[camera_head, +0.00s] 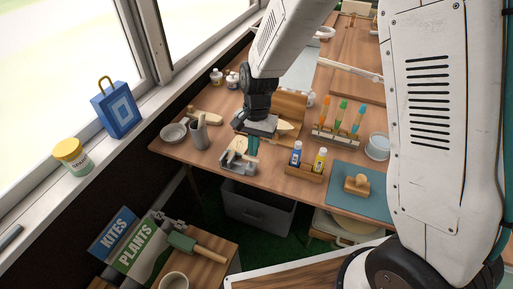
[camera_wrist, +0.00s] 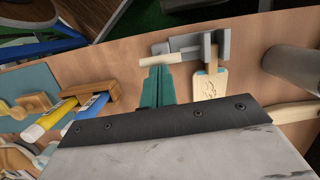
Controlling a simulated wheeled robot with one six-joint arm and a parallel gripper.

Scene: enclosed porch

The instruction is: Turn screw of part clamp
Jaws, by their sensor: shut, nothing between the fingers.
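The part clamp (camera_head: 240,162) is a grey metal clamp at the front edge of the wooden table, below my gripper in the head view. In the wrist view its grey jaws (camera_wrist: 222,40) lie beyond my fingertips, with a pale bar (camera_wrist: 166,59), apparently the screw's handle, lying across just ahead of them. A pale wooden piece (camera_wrist: 208,86) sits at the clamp's jaws. My gripper (camera_head: 251,153) has teal fingers, shut and empty; they also show in the wrist view (camera_wrist: 158,70). The fingertips are close to the bar; I cannot tell whether they touch it.
Glue bottles in a wooden holder (camera_head: 303,172) stand right of the clamp, beside a teal mat (camera_head: 345,199). A grey cup (camera_head: 199,137) and a bowl (camera_head: 174,132) stand left. A brush rack (camera_head: 335,137) is behind. A dark bin (camera_head: 258,208) is below the table.

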